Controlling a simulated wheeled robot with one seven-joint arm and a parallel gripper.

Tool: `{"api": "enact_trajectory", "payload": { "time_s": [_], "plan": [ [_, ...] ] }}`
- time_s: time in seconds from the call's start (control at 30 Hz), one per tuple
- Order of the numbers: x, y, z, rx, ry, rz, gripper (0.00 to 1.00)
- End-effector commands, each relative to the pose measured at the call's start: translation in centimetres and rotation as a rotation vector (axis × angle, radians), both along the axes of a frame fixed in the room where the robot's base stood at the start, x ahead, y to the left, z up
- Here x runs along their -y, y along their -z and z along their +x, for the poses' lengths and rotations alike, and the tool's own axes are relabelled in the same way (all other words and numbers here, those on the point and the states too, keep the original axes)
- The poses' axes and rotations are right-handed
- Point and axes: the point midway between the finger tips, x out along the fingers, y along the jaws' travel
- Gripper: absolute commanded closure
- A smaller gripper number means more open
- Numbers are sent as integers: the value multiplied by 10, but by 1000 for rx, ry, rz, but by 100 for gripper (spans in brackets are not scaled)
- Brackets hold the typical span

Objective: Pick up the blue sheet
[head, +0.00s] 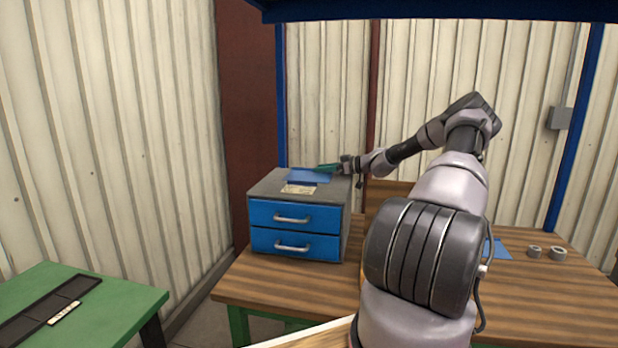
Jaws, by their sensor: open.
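A blue sheet (310,178) lies flat on top of a grey cabinet with two blue drawers. My gripper (325,168) reaches in from the right, with its green fingers at the sheet's upper right part in the picture. The fingers are open. The view is too small to tell whether they touch the sheet. Another blue sheet (501,250) lies on the wooden table to the right, partly hidden behind my arm.
The cabinet (345,225) stands on the wooden table (540,285); both its drawers are shut. A pale label (298,189) lies on its top. Two grey rings (557,254) sit at the table's right. A green table (120,300) with a black tray stands at left.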

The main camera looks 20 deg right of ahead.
Motion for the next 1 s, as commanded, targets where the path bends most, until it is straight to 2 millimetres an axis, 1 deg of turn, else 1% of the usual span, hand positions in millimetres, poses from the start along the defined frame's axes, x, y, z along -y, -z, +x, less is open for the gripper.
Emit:
{"api": "enact_trajectory", "payload": {
  "time_s": [0.1, 0.3, 0.33, 0.37, 0.4, 0.43, 0.47, 0.83, 0.93, 1.0],
  "plan": [
    [-6, 2, 6, -1, 0, -1, 54],
    [-6, 2, 6, 0, 1, -2, 54],
    [-6, 2, 6, 0, 1, -2, 58],
    [-6, 2, 6, 0, 1, -2, 69],
    [-6, 2, 6, 0, 1, -2, 85],
    [-6, 2, 6, 0, 1, -2, 96],
    [-6, 2, 6, 0, 1, -2, 100],
    [-6, 0, 6, 0, 1, -2, 100],
    [-5, -9, 6, 2, 0, -4, 100],
    [-5, -20, 6, 3, 0, -3, 100]
  ]
}}
